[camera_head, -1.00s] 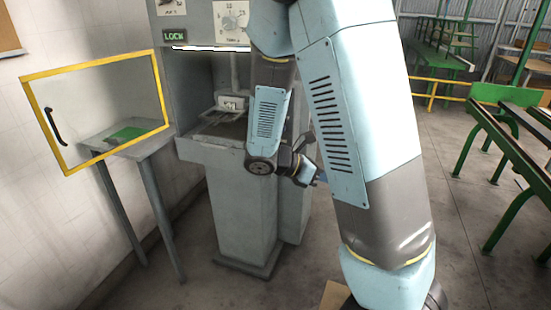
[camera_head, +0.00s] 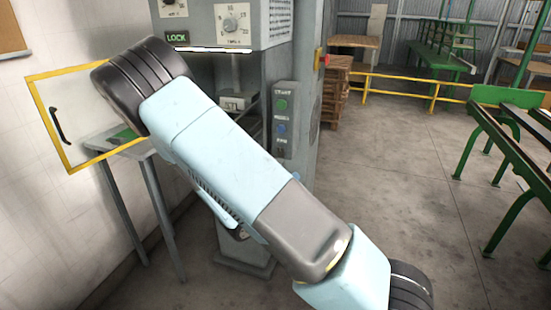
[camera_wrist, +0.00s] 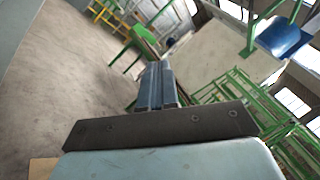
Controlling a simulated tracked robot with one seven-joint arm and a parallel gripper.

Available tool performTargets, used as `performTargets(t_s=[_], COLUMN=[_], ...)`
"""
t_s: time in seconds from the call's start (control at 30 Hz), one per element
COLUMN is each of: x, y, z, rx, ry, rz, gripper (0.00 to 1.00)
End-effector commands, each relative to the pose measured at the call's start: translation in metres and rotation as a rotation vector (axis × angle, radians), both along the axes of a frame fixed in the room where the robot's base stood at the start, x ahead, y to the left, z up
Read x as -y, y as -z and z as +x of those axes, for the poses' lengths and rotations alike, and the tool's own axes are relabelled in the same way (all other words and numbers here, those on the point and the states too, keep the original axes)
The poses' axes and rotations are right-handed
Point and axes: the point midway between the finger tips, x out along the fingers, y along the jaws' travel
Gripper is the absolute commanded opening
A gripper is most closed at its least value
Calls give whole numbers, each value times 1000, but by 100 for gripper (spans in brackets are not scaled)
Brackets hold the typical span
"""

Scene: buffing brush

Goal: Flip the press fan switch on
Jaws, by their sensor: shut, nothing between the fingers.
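The grey press (camera_head: 305,60) stands in the middle of the head view. I cannot tell which control is the fan switch. My gripper (camera_wrist: 158,66) shows in the wrist view with its fingers together and empty, pointing at the room, away from the press. My arm hides it in the head view.
My arm crosses in front of the press's lower part. A yellow-framed clear guard (camera_head: 75,165) stands at the left by a small table (camera_head: 130,145). Green benches (camera_head: 500,130) and a yellow rail (camera_head: 400,92) are at the right. The floor between is clear.

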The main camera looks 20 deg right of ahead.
Motion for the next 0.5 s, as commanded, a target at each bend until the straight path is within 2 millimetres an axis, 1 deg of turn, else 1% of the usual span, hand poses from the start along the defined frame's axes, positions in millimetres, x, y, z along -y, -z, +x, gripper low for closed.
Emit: performTargets(t_s=[0.03,0.3,0.5], x=[-7,-41,-62], y=[5,28,42], z=[4,24,32], rx=[-31,-174,-243], ry=[-31,-186,-266], rz=[-48,-288,-422], gripper=[0,0,0])
